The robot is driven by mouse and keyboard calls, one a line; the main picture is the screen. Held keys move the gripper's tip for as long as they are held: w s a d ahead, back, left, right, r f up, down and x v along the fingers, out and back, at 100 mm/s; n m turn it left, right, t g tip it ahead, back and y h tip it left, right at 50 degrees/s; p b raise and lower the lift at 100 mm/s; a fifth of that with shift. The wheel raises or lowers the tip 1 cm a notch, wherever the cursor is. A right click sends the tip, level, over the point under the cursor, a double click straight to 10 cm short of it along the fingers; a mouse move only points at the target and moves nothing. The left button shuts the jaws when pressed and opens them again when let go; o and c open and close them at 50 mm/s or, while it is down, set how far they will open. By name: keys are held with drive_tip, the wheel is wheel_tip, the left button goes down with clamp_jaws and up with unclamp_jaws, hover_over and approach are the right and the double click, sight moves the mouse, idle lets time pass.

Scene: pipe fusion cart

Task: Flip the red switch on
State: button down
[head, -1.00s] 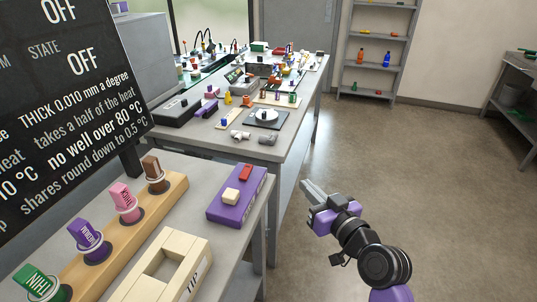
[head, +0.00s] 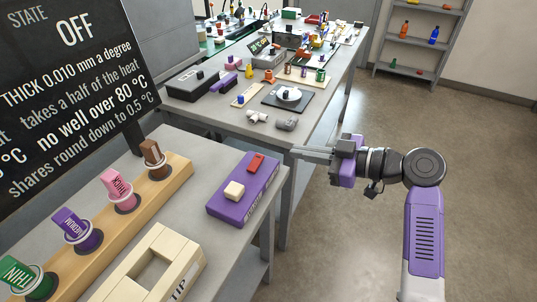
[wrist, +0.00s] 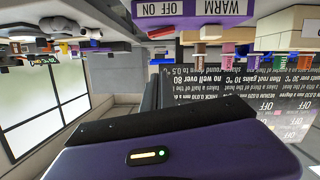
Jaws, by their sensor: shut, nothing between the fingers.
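The red switch (head: 256,163) sits on the far end of a purple box (head: 228,208) near the right edge of the near cart. A cream button (head: 234,190) is on the same box. My gripper (head: 295,154) is shut and empty, its fingers pointing left. It appears to the right of the switch and apart from it. In the wrist view, which is upside down, the box's front (wrist: 190,10) shows the labels "OFF ON" and "WARM" at the top.
A wooden rack (head: 100,228) of coloured labelled plugs and a cream frame (head: 190,278) share the near cart. A dark sign (head: 60,90) stands behind them, showing STATE OFF. A cluttered bench (head: 215,115) lies beyond. Open floor (head: 460,150) is on the right.

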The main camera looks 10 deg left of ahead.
drive_tip(key=p, duration=0.2)
hover_over(267, 167)
drive_tip(key=s, duration=0.1)
wheel_tip(267, 167, down, 2)
drive_tip(key=shift+f, duration=0.1)
drive_tip(key=f, duration=0.3)
drive_tip(key=shift+w, duration=0.4)
drive_tip(key=shift+f, duration=0.6)
drive_tip(key=shift+w+f, duration=0.1)
